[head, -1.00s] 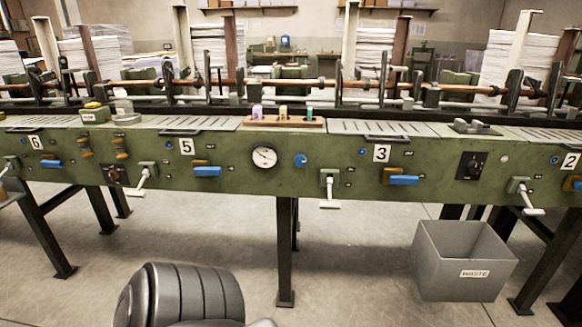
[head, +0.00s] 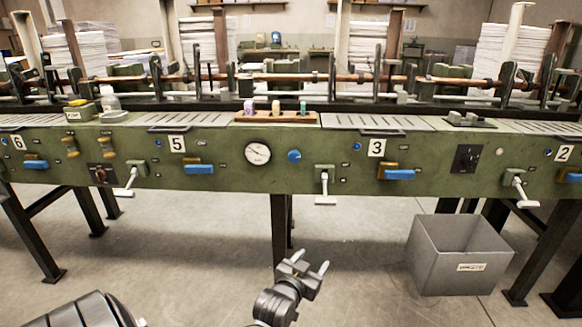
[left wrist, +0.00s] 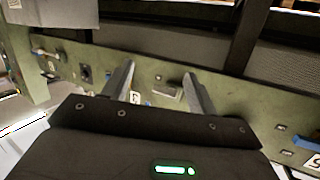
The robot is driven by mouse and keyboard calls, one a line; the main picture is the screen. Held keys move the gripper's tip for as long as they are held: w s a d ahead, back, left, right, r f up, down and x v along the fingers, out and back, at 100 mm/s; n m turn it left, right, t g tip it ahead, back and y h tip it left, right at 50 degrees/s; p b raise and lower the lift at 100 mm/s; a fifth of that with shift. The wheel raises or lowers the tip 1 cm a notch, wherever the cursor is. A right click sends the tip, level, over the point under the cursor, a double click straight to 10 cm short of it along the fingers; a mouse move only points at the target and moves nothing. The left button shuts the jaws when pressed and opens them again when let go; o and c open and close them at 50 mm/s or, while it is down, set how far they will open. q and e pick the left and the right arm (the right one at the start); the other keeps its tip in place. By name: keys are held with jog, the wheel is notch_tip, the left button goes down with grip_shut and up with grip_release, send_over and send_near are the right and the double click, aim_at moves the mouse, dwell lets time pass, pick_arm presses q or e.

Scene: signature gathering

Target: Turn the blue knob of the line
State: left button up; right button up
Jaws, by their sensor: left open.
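The blue knob (head: 294,156) is a small round knob on the green front panel of the line (head: 345,178) in the head view. It sits just right of the white dial gauge (head: 257,153). My left gripper (head: 310,263) is open and empty in the lower middle of the head view, over the floor and below the knob, apart from the panel. In the left wrist view its two fingers (left wrist: 158,72) stand spread with the green panel beyond them. I cannot make out the blue knob there. My right gripper is not in view.
A white-handled lever (head: 324,188) hangs right of the knob. Blue handles flank it at station 5 (head: 199,169) and station 3 (head: 398,174). A dark table leg (head: 281,222) stands behind my gripper. A grey waste bin (head: 432,262) stands at the right.

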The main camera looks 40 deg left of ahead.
pick_arm(q)
jog(key=w+a+r+n+t+y, duration=0.3)
jog(key=w+a+r+y, duration=0.3)
jog(key=a+r, duration=0.25)
jog(key=n+y, duration=0.3)
jog(key=y, duration=0.2)
send_near(294, 160)
jog(key=shift+h, duration=0.3)
jog(key=b+x, duration=0.1)
jog(key=x, duration=0.6)
jog(key=shift+r+b, duration=0.25)
jog(key=shift+b, duration=0.15)
jog(key=shift+w+a+r+g, duration=0.25)
jog(key=shift+w+a+g, duration=0.05)
jog(key=shift+w+a, duration=0.15)
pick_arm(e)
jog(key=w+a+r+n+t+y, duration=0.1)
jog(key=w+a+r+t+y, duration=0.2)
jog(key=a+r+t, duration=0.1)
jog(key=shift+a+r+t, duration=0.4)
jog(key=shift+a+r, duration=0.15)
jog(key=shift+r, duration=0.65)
pick_arm(q)
jog(key=shift+c, duration=0.2)
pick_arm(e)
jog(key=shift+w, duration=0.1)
